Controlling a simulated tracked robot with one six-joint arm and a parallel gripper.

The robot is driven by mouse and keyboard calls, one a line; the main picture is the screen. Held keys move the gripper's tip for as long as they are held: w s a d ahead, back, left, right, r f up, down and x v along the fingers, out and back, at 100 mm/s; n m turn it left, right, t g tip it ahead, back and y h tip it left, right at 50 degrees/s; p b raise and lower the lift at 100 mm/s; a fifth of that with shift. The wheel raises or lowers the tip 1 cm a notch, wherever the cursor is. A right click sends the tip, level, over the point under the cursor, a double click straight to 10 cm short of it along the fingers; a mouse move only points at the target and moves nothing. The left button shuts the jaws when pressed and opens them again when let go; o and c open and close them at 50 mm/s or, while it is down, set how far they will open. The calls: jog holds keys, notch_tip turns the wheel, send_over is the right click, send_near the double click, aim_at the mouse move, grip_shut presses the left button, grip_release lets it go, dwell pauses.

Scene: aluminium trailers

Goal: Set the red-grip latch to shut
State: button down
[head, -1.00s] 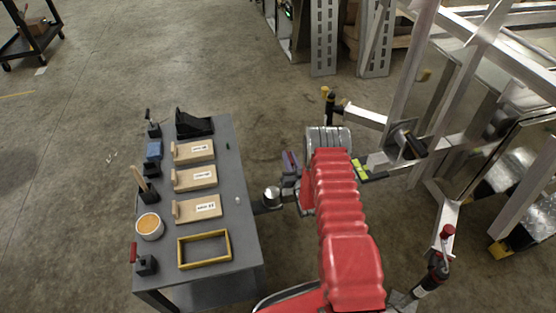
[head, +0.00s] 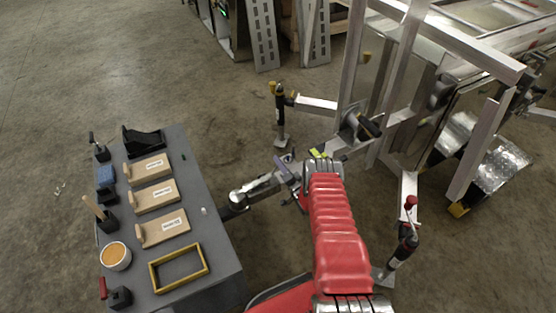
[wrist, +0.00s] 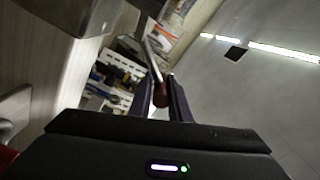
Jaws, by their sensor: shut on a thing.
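The red grip (wrist: 160,94) of the latch shows in the wrist view, at the end of a thin metal rod (wrist: 152,58) that runs up from it. My gripper (wrist: 163,88) has its two dark fingers closed around the red grip, one on each side. In the head view, the dark purplish fingers of my gripper (head: 286,166) show partly, left of my red arm.
A grey table (head: 222,262) with wooden blocks, a yellow frame (head: 180,283) and a cup (head: 115,257) stands at left. The aluminium trailer frame (head: 455,42) is at right, with a black jack (head: 280,112) and a red-topped post (head: 404,245). Open floor lies behind the table.

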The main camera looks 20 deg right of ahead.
jog(key=shift+d+f+m, duration=0.2)
jog(key=shift+f+m, duration=0.25)
jog(key=shift+f, duration=0.35)
jog(key=shift+d+f+m, duration=0.2)
jog(key=shift+f+m, duration=0.2)
jog(key=shift+f, duration=0.35)
jog(key=shift+d+f+m, duration=0.2)
jog(key=shift+f+m, duration=0.25)
jog(key=shift+f, duration=0.35)
jog(key=c, duration=1.7)
grip_release()
jog(key=shift+d, duration=0.1)
jog(key=shift+d, duration=0.1)
jog(key=shift+s+r, duration=0.1)
jog(key=shift+s, duration=0.4)
jog(key=s, duration=1.2)
jog(key=shift+s+d, duration=0.35)
